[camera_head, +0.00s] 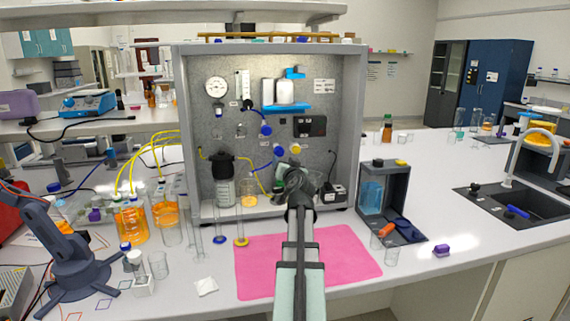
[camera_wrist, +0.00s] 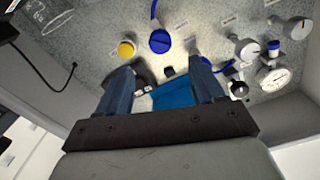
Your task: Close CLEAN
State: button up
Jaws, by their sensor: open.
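The rig's back panel (camera_head: 240,142) carries several valve knobs. A blue knob (camera_head: 281,150) and a yellow knob (camera_head: 296,149) sit side by side low on it, just above my gripper (camera_head: 292,172). In the wrist view my gripper (camera_wrist: 159,68) is open and empty. The blue knob (camera_wrist: 160,41) shows just beyond the fingertips, and the yellow knob (camera_wrist: 126,48) is left of it. I see no contact. The labels are too small to read, so I cannot tell which knob is CLEAN.
Inside the rig are a black-capped bottle (camera_head: 224,185), a gauge (camera_head: 216,87), a blue shelf (camera_head: 287,108) and a black box (camera_head: 333,193). A dark open box (camera_head: 392,200) stands right, glassware left.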

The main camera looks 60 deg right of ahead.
aim_at(278, 150)
jog(key=w+d+n, duration=0.1)
jog(key=w+d, duration=0.2)
jog(key=w+d+n, duration=0.1)
jog(key=w+d, duration=0.3)
jog(key=w+d+n, duration=0.1)
jog(key=w+d, duration=0.2)
jog(key=shift+w+d+n, duration=0.3)
jog(key=shift+n, duration=0.1)
dwell(0.3)
jog(key=c, duration=1)
jog(key=shift+m, duration=1.6)
jog(key=shift+c, duration=0.3)
jog(key=o, duration=1.1)
jog(key=shift+c, duration=0.2)
